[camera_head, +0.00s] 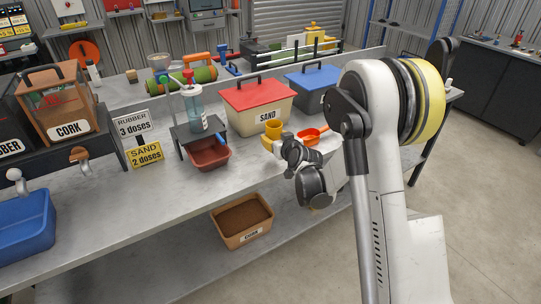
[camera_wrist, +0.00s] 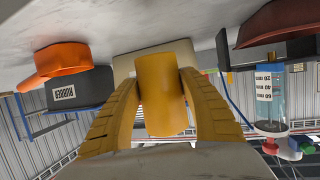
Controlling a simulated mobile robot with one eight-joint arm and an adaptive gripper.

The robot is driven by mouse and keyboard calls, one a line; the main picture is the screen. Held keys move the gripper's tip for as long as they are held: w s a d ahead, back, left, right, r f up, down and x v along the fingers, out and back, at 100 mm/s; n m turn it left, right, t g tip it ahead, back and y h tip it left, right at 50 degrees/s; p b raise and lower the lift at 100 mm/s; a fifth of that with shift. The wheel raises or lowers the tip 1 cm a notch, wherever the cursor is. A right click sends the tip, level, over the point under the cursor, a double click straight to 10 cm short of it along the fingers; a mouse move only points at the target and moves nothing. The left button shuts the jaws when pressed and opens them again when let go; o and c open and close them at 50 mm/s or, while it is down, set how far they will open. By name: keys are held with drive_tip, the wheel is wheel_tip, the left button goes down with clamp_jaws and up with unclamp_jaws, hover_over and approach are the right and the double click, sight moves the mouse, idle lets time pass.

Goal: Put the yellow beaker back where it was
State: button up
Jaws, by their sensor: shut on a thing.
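The yellow beaker (camera_head: 273,128) is in front of the cream SAND bin (camera_head: 258,108) with its red lid. My gripper (camera_head: 272,138) is shut on it. In the wrist view, which is upside down, the yellow beaker (camera_wrist: 163,100) sits between the two yellow fingers of my gripper (camera_wrist: 160,95). The beaker looks upright. I cannot tell whether its base touches the worktop. Its inside is hidden from view.
An orange scoop (camera_head: 311,135) lies just right of my gripper, before the blue-lidded bin (camera_head: 312,84). To the left are a dark stand with a graduated cylinder (camera_head: 195,107), a dark red tray (camera_head: 209,153) and two dose signs (camera_head: 144,153).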

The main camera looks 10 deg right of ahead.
sight(270, 157)
drive_tip(key=shift+w+a+f, duration=0.15)
drive_tip(key=shift+a+f, duration=0.35)
drive_tip(key=shift+a, duration=0.2)
wheel_tip(270, 157, down, 4)
drive_tip(key=b, duration=0.2)
drive_tip(key=shift+b, duration=0.4)
drive_tip(key=shift+r, duration=0.1)
drive_tip(key=o, duration=1.2)
